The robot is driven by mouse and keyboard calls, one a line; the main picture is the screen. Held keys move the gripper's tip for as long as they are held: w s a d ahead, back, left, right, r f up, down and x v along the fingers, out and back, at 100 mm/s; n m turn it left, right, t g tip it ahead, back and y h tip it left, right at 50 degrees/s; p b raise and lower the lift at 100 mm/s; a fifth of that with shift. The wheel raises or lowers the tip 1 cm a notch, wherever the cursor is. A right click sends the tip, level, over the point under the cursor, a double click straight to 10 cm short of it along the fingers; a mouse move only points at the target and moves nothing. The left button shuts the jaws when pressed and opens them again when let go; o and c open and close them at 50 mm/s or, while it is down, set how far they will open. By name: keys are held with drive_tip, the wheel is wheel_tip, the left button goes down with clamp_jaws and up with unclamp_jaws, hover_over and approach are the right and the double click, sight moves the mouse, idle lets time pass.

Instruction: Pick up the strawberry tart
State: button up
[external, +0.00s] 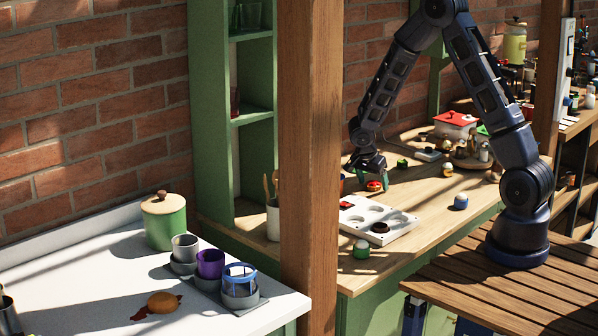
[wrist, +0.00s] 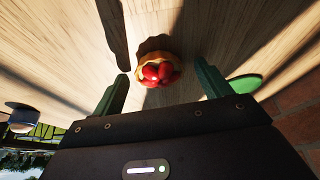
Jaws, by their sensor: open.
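The strawberry tart (wrist: 158,70) is a small tan pastry shell with glossy red berries on top. It sits on the wooden tabletop in the wrist view, between and a little beyond my open fingertips. My gripper (wrist: 162,80) has its two green fingers apart on either side of the tart, and nothing is held. In the external view, my gripper (external: 371,181) is low over the wooden table, and a red-topped tart (external: 373,186) shows at its fingers, partly hidden by them.
A white tray (external: 398,222) with round wells, holding a dark item, lies just in front of my gripper. A blue item (external: 460,201) and a green-and-white item (external: 361,249) stand nearby. A wooden post (external: 312,150) rises left of the table. A green object (wrist: 243,86) lies beside my right finger.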

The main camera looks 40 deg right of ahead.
drive_tip(key=c, duration=1.1)
drive_tip(key=shift+o, duration=0.2)
drive_tip(key=shift+r, duration=0.1)
